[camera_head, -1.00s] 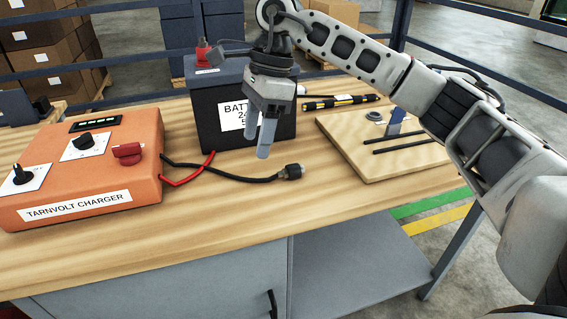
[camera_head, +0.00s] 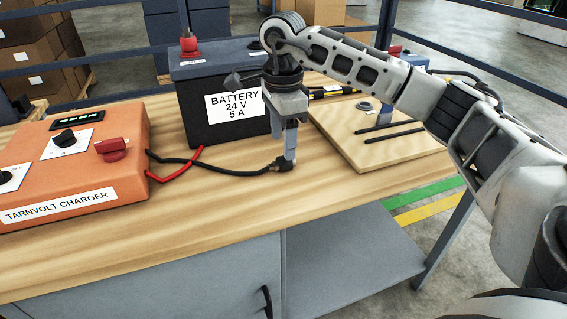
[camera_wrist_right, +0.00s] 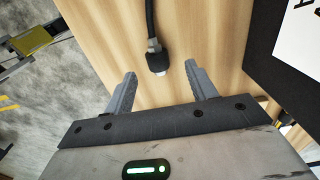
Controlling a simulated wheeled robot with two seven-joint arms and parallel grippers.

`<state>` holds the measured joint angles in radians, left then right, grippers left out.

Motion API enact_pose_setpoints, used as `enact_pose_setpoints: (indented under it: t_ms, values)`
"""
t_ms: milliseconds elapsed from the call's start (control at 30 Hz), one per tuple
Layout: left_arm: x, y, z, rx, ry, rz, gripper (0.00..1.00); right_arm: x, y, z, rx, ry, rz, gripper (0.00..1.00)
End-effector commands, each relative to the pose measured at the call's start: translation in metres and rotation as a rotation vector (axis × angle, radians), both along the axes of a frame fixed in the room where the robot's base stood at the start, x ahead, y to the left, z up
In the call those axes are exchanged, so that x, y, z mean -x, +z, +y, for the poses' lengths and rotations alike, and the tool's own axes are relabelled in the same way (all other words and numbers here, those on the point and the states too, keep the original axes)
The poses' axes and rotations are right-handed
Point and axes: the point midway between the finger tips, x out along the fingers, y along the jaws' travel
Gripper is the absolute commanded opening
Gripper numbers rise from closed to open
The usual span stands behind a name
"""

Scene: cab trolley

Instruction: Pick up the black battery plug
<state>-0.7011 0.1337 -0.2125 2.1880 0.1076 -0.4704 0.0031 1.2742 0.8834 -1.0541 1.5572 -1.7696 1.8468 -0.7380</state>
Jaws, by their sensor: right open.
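The black battery plug (camera_head: 284,165) lies on the wooden bench at the end of a black cable from the orange charger. In the right wrist view the plug (camera_wrist_right: 157,60) lies between the two finger lines, with its pale tip toward the gripper. My right gripper (camera_head: 290,150) points down at the plug, its fingertips overlapping it in the head view. In the wrist view my right gripper (camera_wrist_right: 160,85) is open, with one finger on each side and a gap to the plug. I cannot tell whether the fingertips touch the bench. My left gripper is not in view.
The orange Tarnvolt charger (camera_head: 95,160) stands left on the bench (camera_head: 215,220). The black battery (camera_head: 195,105) stands right behind the plug, close to my gripper. A red cable (camera_head: 172,178) lies near the black one. A wooden board (camera_head: 375,155) with two black rods is at right.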

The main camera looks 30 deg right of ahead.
Motion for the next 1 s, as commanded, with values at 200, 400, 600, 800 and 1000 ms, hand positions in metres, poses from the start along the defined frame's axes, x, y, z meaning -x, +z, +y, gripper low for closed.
enact_pose_setpoints:
  t_ms: [200, 400, 600, 800, 1000]
  values:
    - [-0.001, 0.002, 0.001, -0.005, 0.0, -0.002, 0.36, 0.004, -0.033, 0.001, 0.001, 0.0, 0.004, 0.57]
    - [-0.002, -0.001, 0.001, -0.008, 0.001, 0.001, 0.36, 0.004, -0.047, 0.001, 0.001, -0.001, 0.002, 0.57]
    - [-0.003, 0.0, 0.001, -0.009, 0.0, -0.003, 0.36, 0.004, -0.047, 0.001, 0.001, -0.001, 0.001, 0.54]
    - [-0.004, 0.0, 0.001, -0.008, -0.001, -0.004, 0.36, 0.004, -0.047, 0.001, 0.001, -0.001, 0.001, 0.03]
    - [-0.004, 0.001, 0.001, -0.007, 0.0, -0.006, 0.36, 0.004, -0.047, 0.001, 0.0, 0.0, 0.001, 0.01]
